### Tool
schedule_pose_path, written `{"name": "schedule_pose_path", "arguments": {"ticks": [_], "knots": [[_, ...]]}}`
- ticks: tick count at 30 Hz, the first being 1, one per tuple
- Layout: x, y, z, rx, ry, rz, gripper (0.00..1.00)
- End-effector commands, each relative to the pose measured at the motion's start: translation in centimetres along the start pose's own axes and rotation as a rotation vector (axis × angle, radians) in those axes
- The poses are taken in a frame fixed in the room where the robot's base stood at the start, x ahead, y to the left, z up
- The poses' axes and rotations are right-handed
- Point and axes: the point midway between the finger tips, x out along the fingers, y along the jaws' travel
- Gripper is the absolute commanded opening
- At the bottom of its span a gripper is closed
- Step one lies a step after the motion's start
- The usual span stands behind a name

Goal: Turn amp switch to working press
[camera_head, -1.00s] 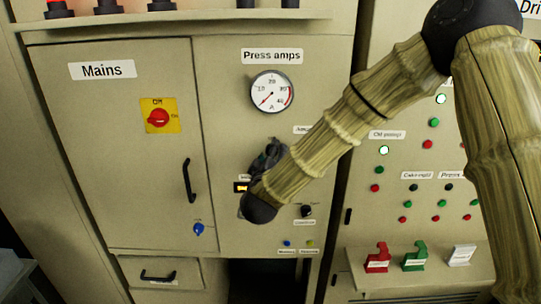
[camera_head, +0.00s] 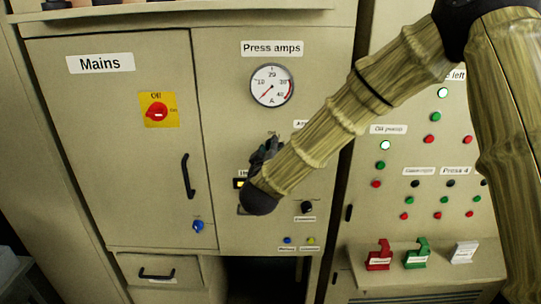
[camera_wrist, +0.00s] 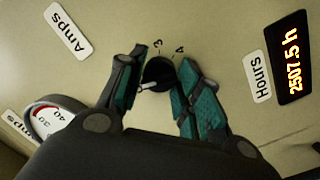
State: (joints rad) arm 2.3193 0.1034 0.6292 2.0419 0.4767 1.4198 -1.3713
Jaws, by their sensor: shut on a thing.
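The amp switch is a round black knob (camera_wrist: 157,72) with a white pointer mark, in the wrist view. Numbers 3 and 4 are printed beside it. My gripper (camera_wrist: 161,66) has its teal-padded fingers on both sides of the knob and is shut on it. The pointer aims to the lower left of the wrist picture, away from the 3 and 4. In the head view my gripper (camera_head: 268,150) is at the cabinet panel, and my arm hides the knob. The press amps gauge (camera_head: 271,86) is above, its needle toward the low end.
The lit hours display (camera_wrist: 290,65) is near my gripper. A red mains switch (camera_head: 157,112) and a black door handle (camera_head: 187,176) are to the left. A black knob (camera_head: 307,206) sits below right. The right panel has several buttons and a red lever (camera_head: 379,256).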

Motion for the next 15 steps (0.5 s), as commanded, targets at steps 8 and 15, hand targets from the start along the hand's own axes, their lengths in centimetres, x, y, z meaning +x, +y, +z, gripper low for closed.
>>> {"name": "schedule_pose_path", "arguments": {"ticks": [8, 15], "knots": [[-0.01, -0.26, 0.27, 0.259, -0.019, -0.028, 0.1], [0.01, -0.22, 0.25, 0.487, -0.035, -0.052, 0.1]]}}
